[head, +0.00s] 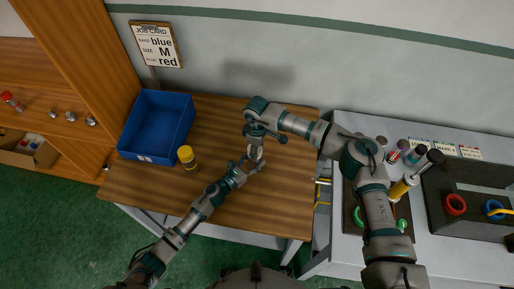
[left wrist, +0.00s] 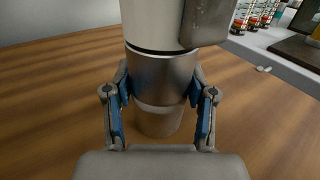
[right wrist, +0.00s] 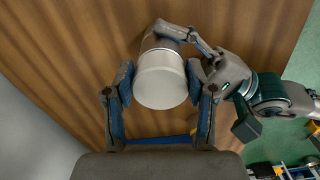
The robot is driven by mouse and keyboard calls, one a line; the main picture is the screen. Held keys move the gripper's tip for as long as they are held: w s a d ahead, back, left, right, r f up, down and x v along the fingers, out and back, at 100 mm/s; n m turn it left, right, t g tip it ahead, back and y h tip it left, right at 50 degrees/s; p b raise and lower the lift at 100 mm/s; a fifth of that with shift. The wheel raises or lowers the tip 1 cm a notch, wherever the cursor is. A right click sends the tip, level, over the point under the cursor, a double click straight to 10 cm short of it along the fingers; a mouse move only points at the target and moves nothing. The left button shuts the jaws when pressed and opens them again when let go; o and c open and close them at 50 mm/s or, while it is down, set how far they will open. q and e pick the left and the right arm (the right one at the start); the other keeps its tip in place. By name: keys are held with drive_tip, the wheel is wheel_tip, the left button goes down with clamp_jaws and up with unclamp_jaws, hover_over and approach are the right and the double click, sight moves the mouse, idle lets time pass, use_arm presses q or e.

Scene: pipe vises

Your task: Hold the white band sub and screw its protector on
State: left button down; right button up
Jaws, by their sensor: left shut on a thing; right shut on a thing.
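The sub (left wrist: 160,78) is a grey metal cylinder standing upright at the table, with a paler band near its lower end. My left gripper (head: 257,164) is shut around its sides, with blue pads on both flanks in the left wrist view. The pale protector (right wrist: 160,82) sits on the sub's top end, and its round white end faces the right wrist camera. My right gripper (head: 256,146) points down from above and is shut on the protector. A dark seam shows between protector and sub in the left wrist view; how far the threads engage cannot be told.
A blue bin (head: 157,125) and a yellow-capped cylinder (head: 187,158) stand left on the wooden table (head: 140,193). A job card (head: 156,45) hangs behind. The right bench (head: 345,125) carries several capped cylinders and a dark block with red (head: 455,204) and blue rings.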

drive_tip(key=shift+a, duration=0.15)
drive_tip(key=o, duration=1)
drive_tip(key=shift+r, duration=2.3)
drive_tip(key=shift+c, duration=0.4)
